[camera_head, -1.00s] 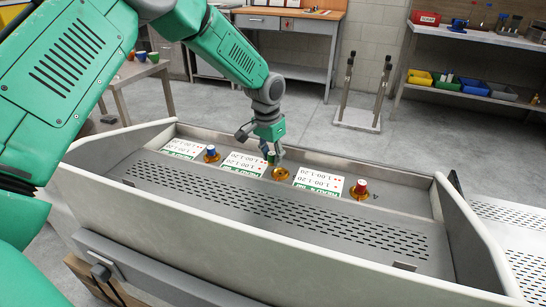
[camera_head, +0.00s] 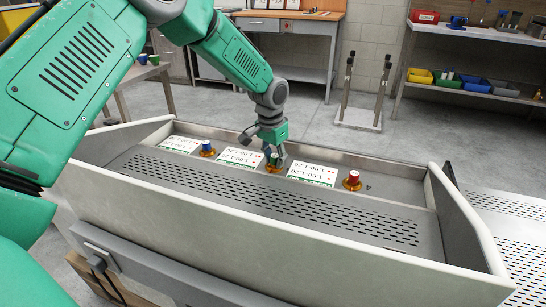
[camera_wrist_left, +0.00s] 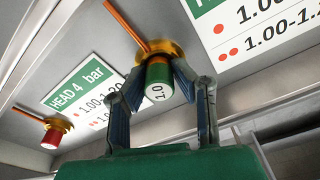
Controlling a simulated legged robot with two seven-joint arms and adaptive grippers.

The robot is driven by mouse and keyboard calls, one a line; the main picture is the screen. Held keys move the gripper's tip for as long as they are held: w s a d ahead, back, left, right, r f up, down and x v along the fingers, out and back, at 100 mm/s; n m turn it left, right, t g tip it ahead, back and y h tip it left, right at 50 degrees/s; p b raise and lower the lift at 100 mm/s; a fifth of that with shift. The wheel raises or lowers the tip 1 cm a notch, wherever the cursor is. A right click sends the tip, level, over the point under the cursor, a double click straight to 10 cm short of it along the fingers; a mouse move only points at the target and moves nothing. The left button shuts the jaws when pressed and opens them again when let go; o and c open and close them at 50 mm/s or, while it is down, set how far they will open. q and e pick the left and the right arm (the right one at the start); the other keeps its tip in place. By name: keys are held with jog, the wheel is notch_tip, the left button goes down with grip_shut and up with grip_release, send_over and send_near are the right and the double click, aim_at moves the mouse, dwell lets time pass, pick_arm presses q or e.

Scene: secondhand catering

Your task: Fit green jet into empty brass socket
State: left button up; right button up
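The green jet (camera_wrist_left: 158,82) has a white marked end and an orange band. In the left wrist view it stands in line with the middle brass socket (camera_wrist_left: 152,50), its base at the brass flange; whether it is fully seated I cannot tell. My left gripper (camera_wrist_left: 158,72) has a fingertip close against each side of the jet and looks shut on it. In the head view the left gripper (camera_head: 274,158) is over this socket (camera_head: 274,169), hiding most of the jet. My right gripper is not in view.
A blue jet (camera_head: 207,148) stands in the left socket and a red jet (camera_head: 352,178) in the right one. White label cards (camera_head: 312,174) lie between them. The trough's pale front wall (camera_head: 250,225) and perforated shelf (camera_head: 250,195) are nearer. Shelves with bins stand behind.

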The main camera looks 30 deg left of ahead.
pick_arm(q)
jog(key=o, duration=0.5)
jog(key=shift+d, duration=0.35)
jog(key=shift+a, duration=0.65)
jog(key=shift+a+r, duration=0.15)
jog(key=shift+r, duration=0.15)
jog(key=r, duration=0.3)
jog(key=d+r, duration=0.1)
jog(key=r, duration=0.2)
jog(key=s+r, duration=0.1)
jog(key=r, duration=0.3)
jog(key=shift+d, duration=0.25)
notch_tip(320, 180, up, 8)
jog(key=p, duration=0.8)
jog(key=shift+a, duration=0.3)
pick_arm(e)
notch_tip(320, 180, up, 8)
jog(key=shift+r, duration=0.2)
